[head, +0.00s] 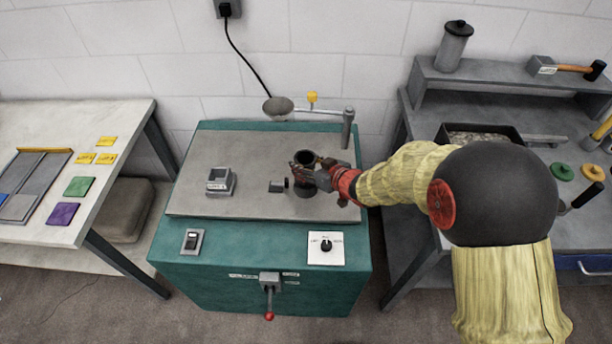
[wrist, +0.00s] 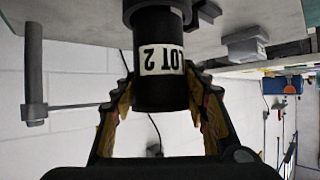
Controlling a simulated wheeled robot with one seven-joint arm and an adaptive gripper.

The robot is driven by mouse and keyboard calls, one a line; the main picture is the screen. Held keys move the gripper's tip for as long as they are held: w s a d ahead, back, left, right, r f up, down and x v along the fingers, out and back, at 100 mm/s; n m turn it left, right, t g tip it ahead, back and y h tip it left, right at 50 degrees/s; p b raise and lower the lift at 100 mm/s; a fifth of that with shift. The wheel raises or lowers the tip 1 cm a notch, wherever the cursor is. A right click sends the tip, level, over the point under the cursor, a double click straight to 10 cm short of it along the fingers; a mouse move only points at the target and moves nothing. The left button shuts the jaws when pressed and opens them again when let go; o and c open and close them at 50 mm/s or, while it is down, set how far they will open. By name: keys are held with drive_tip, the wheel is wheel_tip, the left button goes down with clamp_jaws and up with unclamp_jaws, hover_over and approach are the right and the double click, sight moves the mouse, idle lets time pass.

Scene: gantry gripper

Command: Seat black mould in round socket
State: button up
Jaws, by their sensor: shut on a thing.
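The black mould (head: 305,158) is an upright dark cylinder above the middle right of the machine top. In the wrist view, which is upside down, the mould (wrist: 159,85) carries a white "LOT 2" label. My gripper (head: 308,174) is shut on the mould, with one finger on each side. The fingers of my gripper (wrist: 163,92) also show in the wrist view. A dark round socket (head: 303,191) is directly below the mould. The mould's lower end meets the dark socket piece (wrist: 143,8) in the wrist view; I cannot tell how far it is inside.
A square grey fixture (head: 220,181) and a small dark block (head: 277,186) stand left of the socket on the machine top (head: 255,150). A horizontal rod on a grey post (head: 347,128) runs behind. A side table (head: 112,128) stands left, a workbench (head: 580,225) right.

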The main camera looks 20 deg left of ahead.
drive_tip(key=f, duration=0.1)
drive_tip(key=f+b, duration=0.1)
drive_tip(key=f, duration=0.3)
drive_tip(key=shift+s+d+f+b, duration=0.1)
drive_tip(key=shift+s+d+b, duration=0.15)
drive_tip(key=shift+s+b, duration=0.1)
clamp_jaws()
drive_tip(key=o, duration=0.8)
unclamp_jaws()
drive_tip(key=o, duration=0.4)
drive_tip(key=shift+w+a, duration=0.1)
drive_tip(key=shift+w, duration=0.05)
drive_tip(key=shift+c, duration=0.2)
drive_tip(key=shift+r, duration=0.4)
